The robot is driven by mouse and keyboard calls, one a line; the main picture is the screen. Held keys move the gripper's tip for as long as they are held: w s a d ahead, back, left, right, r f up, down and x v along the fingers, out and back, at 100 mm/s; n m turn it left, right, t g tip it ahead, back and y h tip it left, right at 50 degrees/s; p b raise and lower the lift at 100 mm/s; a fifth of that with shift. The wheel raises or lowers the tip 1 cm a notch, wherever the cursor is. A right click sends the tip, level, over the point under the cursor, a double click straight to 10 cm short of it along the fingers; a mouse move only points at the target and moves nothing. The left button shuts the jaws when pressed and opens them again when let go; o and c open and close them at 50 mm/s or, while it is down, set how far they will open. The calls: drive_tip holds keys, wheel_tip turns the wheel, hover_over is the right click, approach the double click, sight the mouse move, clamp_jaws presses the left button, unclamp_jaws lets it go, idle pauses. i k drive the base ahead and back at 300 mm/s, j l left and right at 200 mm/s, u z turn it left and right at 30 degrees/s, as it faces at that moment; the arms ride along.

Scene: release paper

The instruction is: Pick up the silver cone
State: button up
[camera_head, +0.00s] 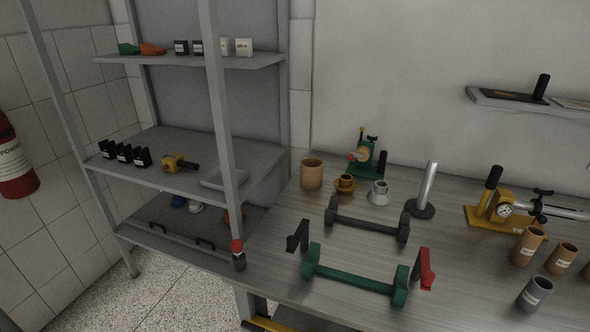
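The silver cone (379,193) stands upright on the grey workbench (440,235), wide at its base and with a narrower collar on top. A brass-coloured piece of similar form (344,184) stands just to its left. A metal rod on a dark round base (424,192) stands to its right. A dark grey dumbbell-shaped bar (366,219) lies in front of the cone. My gripper is not in view.
A brown cup (311,173) and a green device (364,155) stand near the cone. A green bar (355,277), a red piece (423,270) and a black piece (298,236) are nearer the front. A yellow gauge device (490,213) and several labelled cups are at right. A metal shelf (190,177) stands left.

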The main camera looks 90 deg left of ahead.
sight(379, 194)
drive_tip(key=u, duration=2)
